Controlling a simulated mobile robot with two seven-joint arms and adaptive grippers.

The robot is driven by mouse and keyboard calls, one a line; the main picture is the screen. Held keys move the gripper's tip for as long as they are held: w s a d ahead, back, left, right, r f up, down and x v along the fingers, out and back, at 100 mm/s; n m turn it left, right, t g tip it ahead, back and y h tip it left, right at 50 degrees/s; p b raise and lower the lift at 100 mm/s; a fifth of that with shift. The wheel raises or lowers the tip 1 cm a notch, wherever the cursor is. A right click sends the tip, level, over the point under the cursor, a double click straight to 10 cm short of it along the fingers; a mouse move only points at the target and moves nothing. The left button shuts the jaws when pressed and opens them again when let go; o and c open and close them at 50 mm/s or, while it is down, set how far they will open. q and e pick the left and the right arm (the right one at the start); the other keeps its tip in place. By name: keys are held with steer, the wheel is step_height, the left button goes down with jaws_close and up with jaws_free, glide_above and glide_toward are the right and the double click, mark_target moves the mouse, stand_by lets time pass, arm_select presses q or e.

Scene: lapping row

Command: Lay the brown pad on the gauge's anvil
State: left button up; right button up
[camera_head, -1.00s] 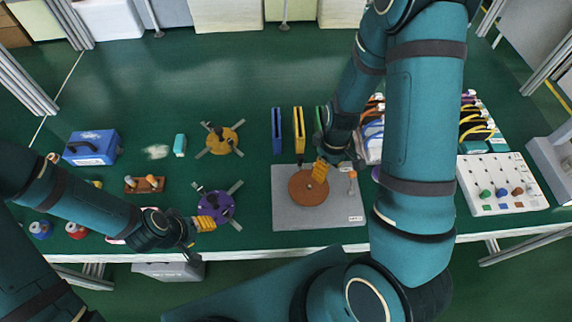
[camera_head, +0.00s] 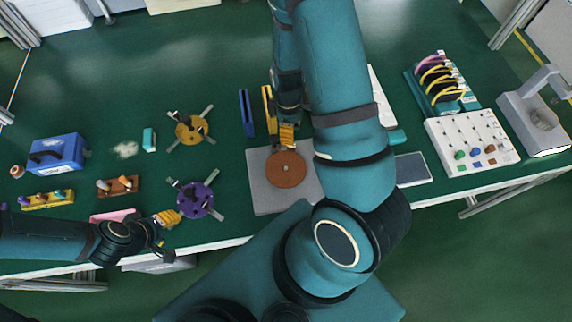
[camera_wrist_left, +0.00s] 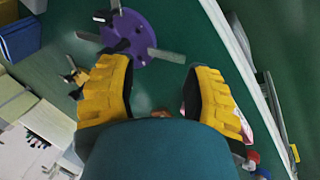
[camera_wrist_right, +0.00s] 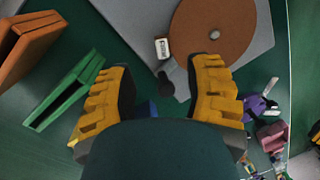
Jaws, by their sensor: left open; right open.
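A round brown pad (camera_head: 285,172) with a small metal centre lies flat on a grey slab (camera_head: 262,203). It also shows in the right wrist view (camera_wrist_right: 213,30). A grey arched device (camera_head: 528,118) with a round disc stands at the far right and looks like the gauge; its disc (camera_head: 543,118) is probably the anvil. My right gripper (camera_head: 287,133) is open and empty, just beyond the pad's far edge, apart from it in the picture. My left gripper (camera_head: 167,218) is open and empty, just left of the purple disc (camera_head: 195,201).
Upright blue (camera_head: 247,112) and yellow (camera_head: 267,108) slabs stand behind the grey slab. The right wrist view shows upright green (camera_wrist_right: 60,98) and brown (camera_wrist_right: 22,45) slabs. A white panel with knobs (camera_head: 470,140) stands left of the grey device. My right arm hides part of the table.

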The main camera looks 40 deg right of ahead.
mark_target(286, 165)
steer(key=shift+s+a+f, duration=0.1)
steer(key=shift+s+f, duration=0.1)
steer(key=shift+f, duration=0.8)
steer(key=shift+s+a+f, duration=0.1)
steer(key=shift+s+f, duration=0.05)
steer(key=shift+f, duration=0.85)
steer(key=shift+s+f, duration=0.2)
steer(key=shift+f, duration=0.8)
jaws_close()
